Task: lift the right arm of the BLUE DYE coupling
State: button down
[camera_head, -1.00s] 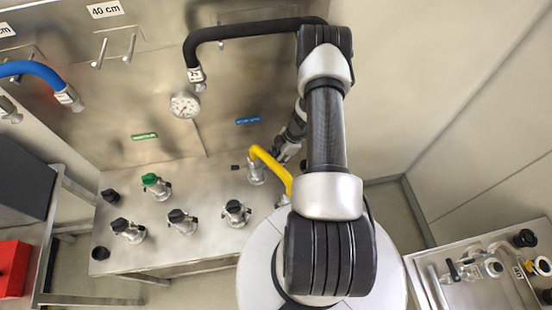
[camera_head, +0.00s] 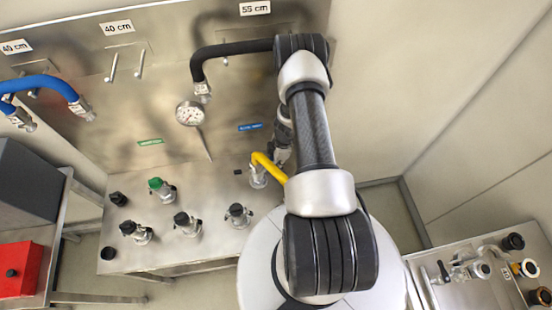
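The blue label (camera_head: 250,127) on the steel back panel is too small to read. Below it, a metal coupling (camera_head: 258,179) stands on the bench top with a yellow hose (camera_head: 268,166) joined to it. The hose runs right and passes behind my arm. The coupling's side arms are too small to make out, and its right side is partly covered. My gripper (camera_head: 280,155) is close to the right of the coupling, mostly hidden behind my arm link. Its fingers do not show clearly, and I cannot tell whether it touches the coupling.
Several capped couplings, one with a green cap (camera_head: 155,184), stand left on the bench (camera_head: 205,255). A black hose (camera_head: 232,47) arches above, near a gauge (camera_head: 189,113). A red box (camera_head: 18,270) is at far left. A second bench with fittings (camera_head: 470,285) is at lower right.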

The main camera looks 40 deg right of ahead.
jog(key=shift+a+r+h+p, duration=0.1)
jog(key=shift+h+p, duration=0.2)
jog(key=shift+p, duration=0.2)
jog(key=c, duration=1.5)
grip_release()
jog(key=shift+r, duration=0.1)
jog(key=r, duration=0.4)
jog(key=d+r, duration=0.1)
jog(key=r, duration=0.6)
jog(key=shift+s+d+r, duration=0.15)
jog(key=shift+s+r, duration=0.2)
jog(key=shift+s, duration=0.05)
